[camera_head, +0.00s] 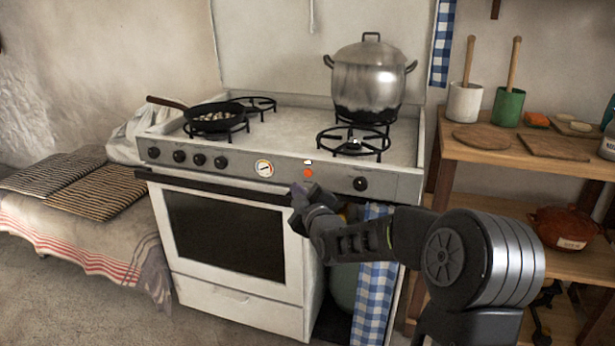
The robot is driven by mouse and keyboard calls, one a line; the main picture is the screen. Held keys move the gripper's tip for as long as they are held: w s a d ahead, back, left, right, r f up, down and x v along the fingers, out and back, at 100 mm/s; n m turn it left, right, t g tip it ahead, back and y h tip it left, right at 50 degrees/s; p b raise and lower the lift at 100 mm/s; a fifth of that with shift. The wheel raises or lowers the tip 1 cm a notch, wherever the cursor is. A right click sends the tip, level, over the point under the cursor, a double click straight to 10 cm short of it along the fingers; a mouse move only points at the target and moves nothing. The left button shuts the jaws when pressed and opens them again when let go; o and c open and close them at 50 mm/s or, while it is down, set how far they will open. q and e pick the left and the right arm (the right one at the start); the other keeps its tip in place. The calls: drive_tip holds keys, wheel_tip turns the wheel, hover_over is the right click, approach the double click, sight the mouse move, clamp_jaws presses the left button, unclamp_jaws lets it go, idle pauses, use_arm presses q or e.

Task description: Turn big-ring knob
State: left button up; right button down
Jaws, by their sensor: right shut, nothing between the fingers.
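The white stove has a grey control panel (240,166) along its front. A lone black knob (360,184) sits at the panel's right end, below the wide front-right ring (353,143); I take it as the big-ring knob. Its exact setting is too small to read. My right gripper (298,194) is shut and empty, in front of the panel to the left of this knob, near the orange button (308,173). It is apart from the knob in the picture. My left gripper is not in view.
Several other knobs (199,160) and a round dial (264,168) line the panel. A black pan (215,116) stands on the left burner and a lidded steel pot (370,78) on the back-right one. The oven handle (215,188) juts out below. A wooden shelf (460,152) stands right.

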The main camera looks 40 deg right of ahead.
idle(0.4)
drive_tip(key=s+a+f+m+g+y+p, duration=0.25)
drive_tip(key=a+f+p, duration=0.35)
drive_tip(key=a+f, duration=0.3)
drive_tip(key=s+a+f+m+g+y+p, duration=0.1)
drive_tip(key=s+a+f+g+y+p, duration=0.2)
drive_tip(key=a+f+p, duration=0.6)
drive_tip(key=s+a+f+m+g+y+p, duration=0.2)
drive_tip(key=s+a+g+p, duration=0.2)
drive_tip(key=s+a, duration=0.7)
drive_tip(key=s+a+f+m+g+y+p, duration=0.2)
drive_tip(key=s+a+g+p, duration=0.3)
drive_tip(key=s+a, duration=0.6)
drive_tip(key=s+g, duration=0.1)
drive_tip(key=s, duration=0.6)
drive_tip(key=shift+s+a+m+p, duration=0.2)
drive_tip(key=shift+s+m+p, duration=0.1)
drive_tip(key=shift+m, duration=0.05)
